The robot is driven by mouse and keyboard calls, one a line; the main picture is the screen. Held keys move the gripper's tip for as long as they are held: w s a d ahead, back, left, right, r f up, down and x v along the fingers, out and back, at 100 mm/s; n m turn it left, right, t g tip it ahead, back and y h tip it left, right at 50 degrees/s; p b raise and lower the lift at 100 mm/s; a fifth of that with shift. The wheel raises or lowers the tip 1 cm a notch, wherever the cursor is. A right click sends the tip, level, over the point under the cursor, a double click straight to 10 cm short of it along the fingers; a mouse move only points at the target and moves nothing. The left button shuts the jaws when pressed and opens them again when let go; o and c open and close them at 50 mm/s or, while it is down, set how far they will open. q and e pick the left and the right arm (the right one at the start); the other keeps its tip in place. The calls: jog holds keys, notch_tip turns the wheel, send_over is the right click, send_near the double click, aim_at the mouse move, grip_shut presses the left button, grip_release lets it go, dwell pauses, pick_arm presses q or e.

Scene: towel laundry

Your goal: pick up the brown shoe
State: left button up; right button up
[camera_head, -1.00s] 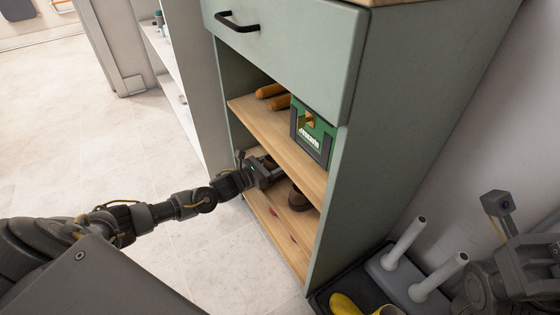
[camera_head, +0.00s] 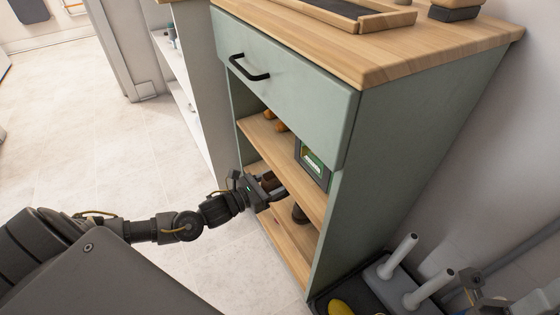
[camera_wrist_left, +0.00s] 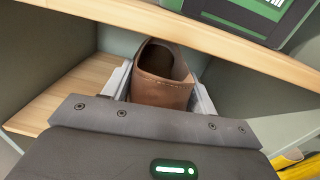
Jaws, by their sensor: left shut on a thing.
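My left gripper (camera_head: 268,189) reaches into the lower opening of the green cabinet (camera_head: 283,105), under its middle shelf (camera_head: 309,194). In the left wrist view, the brown shoe (camera_wrist_left: 162,88) sits between the two fingers, its open top facing the camera. The gripper is shut on the shoe. In the head view the shoe (camera_head: 270,184) shows only partly, at the fingers. Another dark brown shoe (camera_head: 299,214) stands to the right on the bottom shelf (camera_head: 287,240).
A green box (camera_head: 313,163) and orange-brown rolls (camera_head: 277,122) lie on the middle shelf, close above the gripper. A dark tray with a grey boot rack (camera_head: 401,287) and yellow boots (camera_head: 341,307) stands at the right. The floor at left is clear.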

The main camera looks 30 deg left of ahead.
pick_arm(q)
jog(key=s+d+p, duration=0.2)
jog(key=s+d, duration=0.1)
jog(key=s, duration=0.5)
jog(key=shift+s, duration=0.1)
